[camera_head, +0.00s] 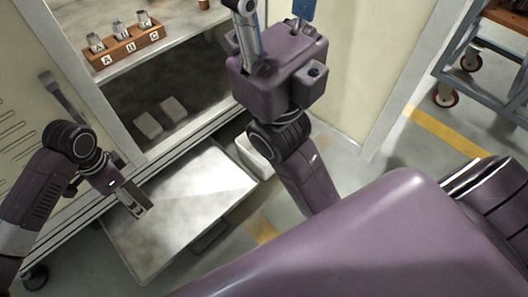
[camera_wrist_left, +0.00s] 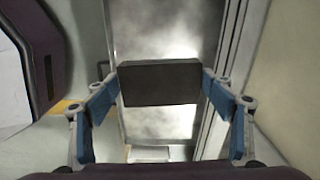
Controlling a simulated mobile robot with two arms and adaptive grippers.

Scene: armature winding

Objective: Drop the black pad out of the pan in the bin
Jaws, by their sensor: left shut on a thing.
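The black pad (camera_wrist_left: 160,83) is a dark rectangular block between the blue fingers of my left gripper in the left wrist view. My left gripper (camera_wrist_left: 158,90) is shut on it, with one finger at each end. A pale bin (camera_head: 254,158) stands at the pan's right end, partly hidden by my other arm. My right gripper (camera_head: 272,22) is at the top centre, its fingertips cut off by the frame.
A cabinet stands behind the pan. Its upper shelf holds a wooden rack (camera_head: 125,46) marked A, B, C with metal parts. Two pale blocks (camera_head: 160,117) lie on the lower shelf. A wheeled cart (camera_head: 480,65) stands at the right. Floor near the yellow line (camera_head: 445,130) is clear.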

